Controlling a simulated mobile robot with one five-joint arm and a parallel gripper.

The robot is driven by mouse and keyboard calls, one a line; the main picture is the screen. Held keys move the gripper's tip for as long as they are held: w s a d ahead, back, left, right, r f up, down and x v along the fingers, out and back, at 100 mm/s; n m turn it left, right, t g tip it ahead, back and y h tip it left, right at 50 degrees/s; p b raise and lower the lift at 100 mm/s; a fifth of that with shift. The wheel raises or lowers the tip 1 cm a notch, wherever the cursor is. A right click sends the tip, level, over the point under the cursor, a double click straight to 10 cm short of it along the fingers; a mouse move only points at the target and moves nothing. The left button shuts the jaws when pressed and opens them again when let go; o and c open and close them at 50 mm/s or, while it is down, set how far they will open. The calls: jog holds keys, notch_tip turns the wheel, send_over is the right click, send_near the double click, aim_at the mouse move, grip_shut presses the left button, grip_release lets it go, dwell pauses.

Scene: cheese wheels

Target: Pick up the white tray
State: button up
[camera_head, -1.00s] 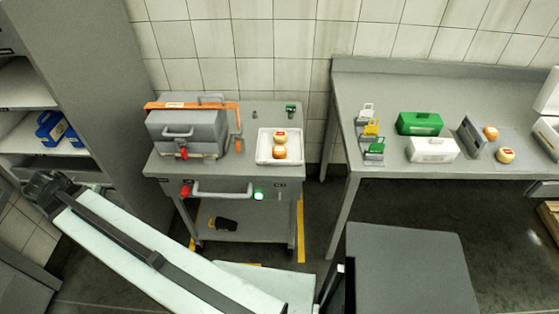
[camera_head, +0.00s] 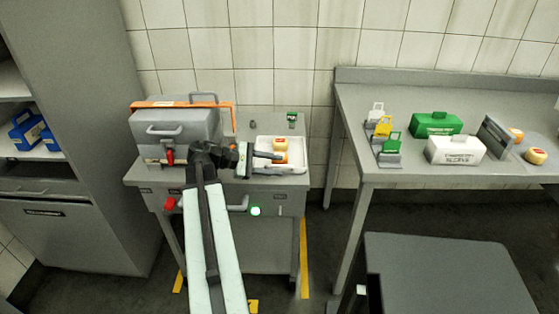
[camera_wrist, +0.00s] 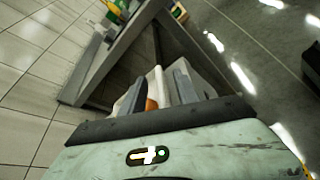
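The white tray (camera_head: 298,157) lies on the grey cart top and holds two orange cheese wheels (camera_head: 280,145), the nearer one partly hidden by my gripper. My gripper (camera_head: 256,158) is at the tray's left side, with one finger reaching over the tray and the other near its left edge. In the wrist view the two fingers are apart, with a pale strip of tray wall (camera_wrist: 157,80) and a bit of orange cheese (camera_wrist: 151,104) showing between them. I cannot tell whether the fingers touch the tray.
A grey machine (camera_head: 180,130) with an orange frame stands left of my gripper on the cart. The table (camera_head: 350,98) at right bears green and white boxes, small coloured stands and more cheese wheels. A grey block (camera_head: 425,270) stands in front of it.

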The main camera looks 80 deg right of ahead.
aim_at(285, 167)
jog(key=b+x, duration=0.2)
jog(key=x, duration=0.3)
jog(key=shift+d+f, duration=0.2)
jog(key=shift+w, duration=0.1)
grip_shut()
dwell(1.1)
